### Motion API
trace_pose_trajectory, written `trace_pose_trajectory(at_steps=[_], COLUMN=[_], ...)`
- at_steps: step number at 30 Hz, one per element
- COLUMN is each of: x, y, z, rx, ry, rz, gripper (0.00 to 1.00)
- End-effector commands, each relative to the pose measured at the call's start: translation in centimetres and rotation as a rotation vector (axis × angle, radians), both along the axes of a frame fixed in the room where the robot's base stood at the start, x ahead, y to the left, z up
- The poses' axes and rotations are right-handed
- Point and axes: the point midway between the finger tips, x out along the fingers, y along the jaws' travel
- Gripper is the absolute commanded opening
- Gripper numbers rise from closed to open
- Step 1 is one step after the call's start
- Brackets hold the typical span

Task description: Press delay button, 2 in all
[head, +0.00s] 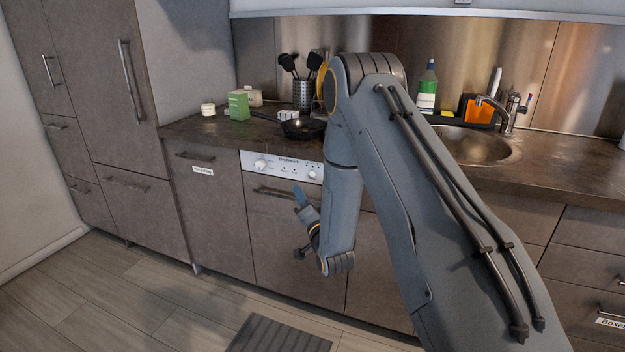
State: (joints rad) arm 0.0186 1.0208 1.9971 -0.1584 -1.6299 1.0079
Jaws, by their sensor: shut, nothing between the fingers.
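The white control panel (275,164) of the dishwasher runs along the top of the appliance's front, below the counter, left of my forearm. It has a round knob (260,164) at its left and several tiny buttons or marks to the right. The labels are too small to read, so I cannot tell which one is the delay button. My arm hides the panel's right end.
The dark counter (205,131) above carries a black pan (300,128), a green box (238,105) and a utensil holder (303,94). A sink (470,146) is at the right. A grey mat (278,336) lies on the wooden floor, which is clear at the left.

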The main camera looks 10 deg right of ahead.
Motion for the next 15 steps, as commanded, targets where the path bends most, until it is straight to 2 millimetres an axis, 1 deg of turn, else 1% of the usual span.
trace_pose_trajectory(at_steps=[1,4,15], x=[-0.06,-0.16,-0.07], y=[0.0,-0.01,-0.12], z=[-0.24,-0.11,-0.02], rx=[0.015,0.031,0.033], ry=[-0.019,-0.042,-0.044], rz=[0.004,0.009,0.008], gripper=[0.0,0.0,0.0])
